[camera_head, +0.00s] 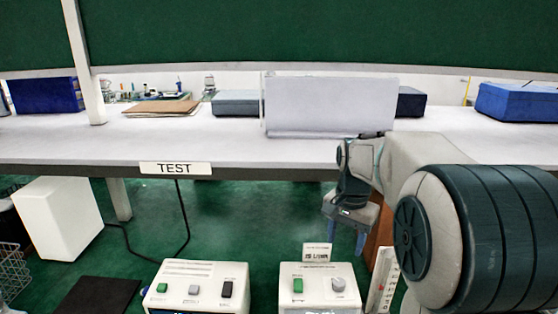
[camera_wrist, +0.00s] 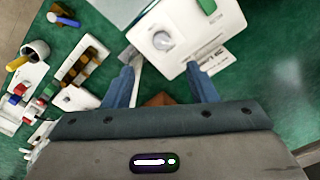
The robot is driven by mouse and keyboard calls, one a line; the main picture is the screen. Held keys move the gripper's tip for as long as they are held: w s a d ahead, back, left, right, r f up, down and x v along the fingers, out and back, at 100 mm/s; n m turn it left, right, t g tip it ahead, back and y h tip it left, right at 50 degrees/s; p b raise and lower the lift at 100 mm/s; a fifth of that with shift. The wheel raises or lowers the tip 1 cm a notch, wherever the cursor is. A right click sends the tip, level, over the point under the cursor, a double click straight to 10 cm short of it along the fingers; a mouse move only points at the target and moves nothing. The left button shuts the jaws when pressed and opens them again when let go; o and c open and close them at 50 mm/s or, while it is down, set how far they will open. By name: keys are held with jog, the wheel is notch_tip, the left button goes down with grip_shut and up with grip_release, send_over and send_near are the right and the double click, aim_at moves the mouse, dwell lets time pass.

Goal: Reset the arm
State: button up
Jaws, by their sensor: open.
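My gripper (camera_head: 346,228) hangs pointing down in front of the table, right of centre in the head view. It is open, and nothing shows between its fingers (camera_wrist: 163,88) in the wrist view. A white control box (camera_head: 318,291) with a green switch and a grey knob stands below and slightly left of it. A similar box (camera_wrist: 190,45) with a round knob and a green switch lies beyond the fingertips in the wrist view, apparently untouched. A second white box (camera_head: 196,288) with green, grey and black switches stands at the lower left.
A long white table (camera_head: 230,150) with a TEST sign (camera_head: 175,168) spans the view. A grey panel (camera_head: 330,105) and blue boxes (camera_head: 518,102) stand on it. Green floor is open at right.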

jog(key=s+a+f+n+t, duration=0.1)
jog(key=s+n, duration=0.3)
jog(key=s, duration=0.5)
jog(key=s+a+f+n+t, duration=0.1)
jog(key=s+a+n, duration=0.3)
jog(key=s, duration=0.6)
jog(key=shift+s+f+n+t, duration=0.25)
jog(key=shift+n+t, duration=0.05)
jog(key=shift+t, duration=0.2)
